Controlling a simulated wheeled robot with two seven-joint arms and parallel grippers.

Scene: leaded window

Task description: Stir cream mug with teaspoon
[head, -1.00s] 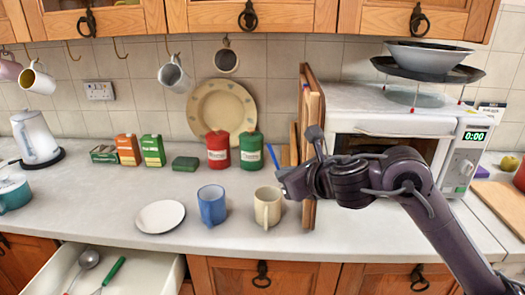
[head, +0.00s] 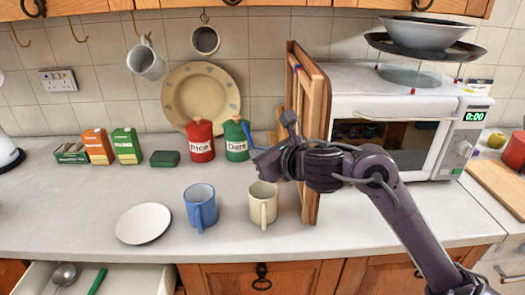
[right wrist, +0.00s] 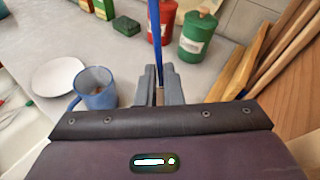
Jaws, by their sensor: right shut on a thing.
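The cream mug (head: 263,207) stands upright on the worktop, right of the blue mug (head: 200,207). My right gripper (head: 265,165) is above the cream mug, close to its rim in the picture. It is shut on the teaspoon, whose blue handle (head: 246,134) sticks up. The handle (right wrist: 155,35) also rises between the fingers (right wrist: 160,85) in the right wrist view. The spoon's lower end is hidden, so I cannot tell whether it is inside the mug. The cream mug is not visible in the right wrist view. My left gripper is not in view.
A white plate (head: 143,224) lies left of the mugs. Red (head: 200,142) and green (head: 237,140) canisters stand behind. Upright wooden boards (head: 311,130) and the microwave (head: 395,125) are close on the right. An open drawer (head: 120,280) is at the front left.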

